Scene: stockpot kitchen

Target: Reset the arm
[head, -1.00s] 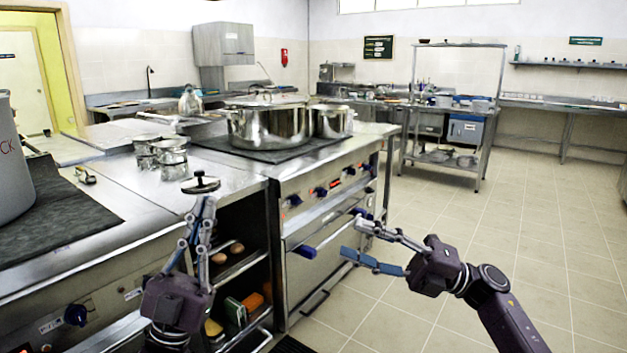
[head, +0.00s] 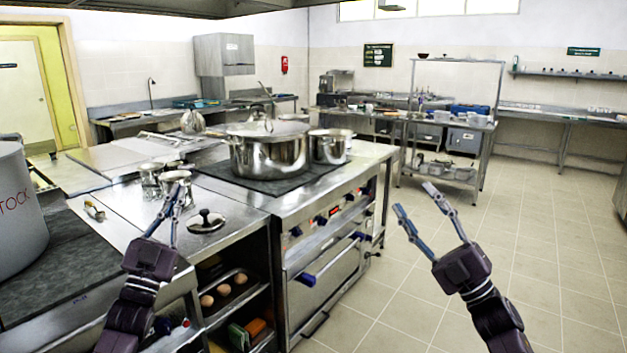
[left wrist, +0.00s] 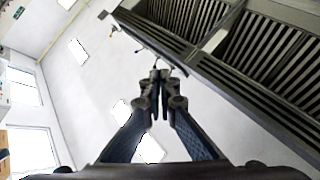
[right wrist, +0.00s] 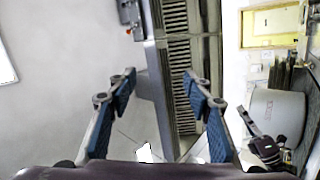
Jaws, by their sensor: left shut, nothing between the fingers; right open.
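My left gripper (head: 180,188) points up over the counter's front edge at the lower left of the head view. Its fingers look shut and empty. In the left wrist view its fingertips (left wrist: 160,78) meet, with only wall and hood behind them. My right gripper (head: 413,196) points up over the open floor at the right. Its fingers are spread, and nothing is between them in the right wrist view (right wrist: 158,82).
A small lid (head: 206,221) with a black knob lies on the counter beside my left gripper. Metal canisters (head: 150,180), a large pot (head: 268,155) and a grey stockpot (head: 18,215) stand on the worktop. Eggs (head: 224,289) lie on a shelf below. Floor (head: 545,230) at right is clear.

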